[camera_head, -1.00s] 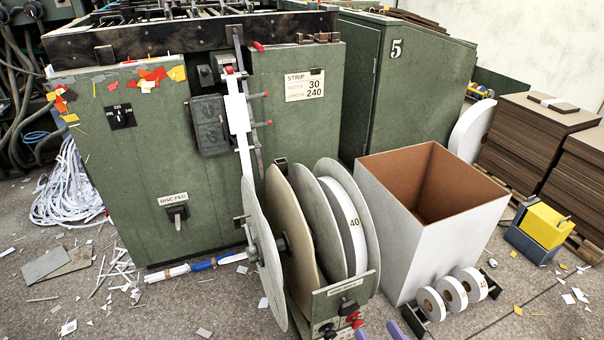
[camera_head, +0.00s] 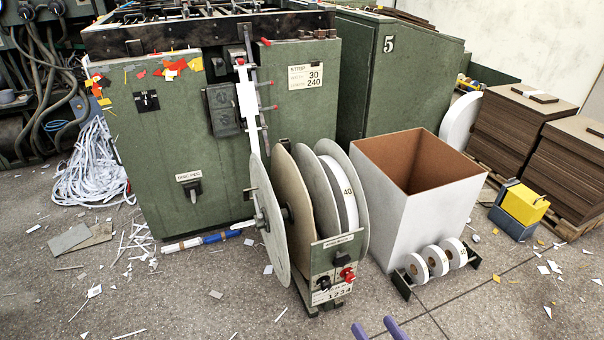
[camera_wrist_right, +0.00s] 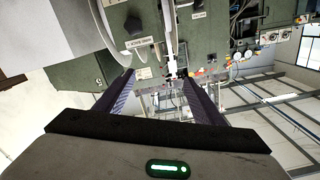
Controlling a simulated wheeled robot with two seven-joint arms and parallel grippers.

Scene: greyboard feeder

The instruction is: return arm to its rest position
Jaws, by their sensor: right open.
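My right gripper (camera_head: 377,327) shows at the bottom edge of the head view as two purple finger ends, apart and with nothing between them. In the right wrist view its two dark fingers (camera_wrist_right: 158,80) stand wide apart, open and empty. The gripper appears in front of the feeder's control box (camera_head: 336,262), with bare floor around it in the head view. The rest of my right arm is outside the head view. My left gripper and arm are not in view.
The green feeder machine (camera_head: 180,160) has large reel discs (camera_head: 272,215) at its front. A tall open white box (camera_head: 385,200) stands to their right, with small tape rolls (camera_head: 436,260) before it. Greyboard stacks (camera_head: 510,135) are at the right. Scraps litter the floor.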

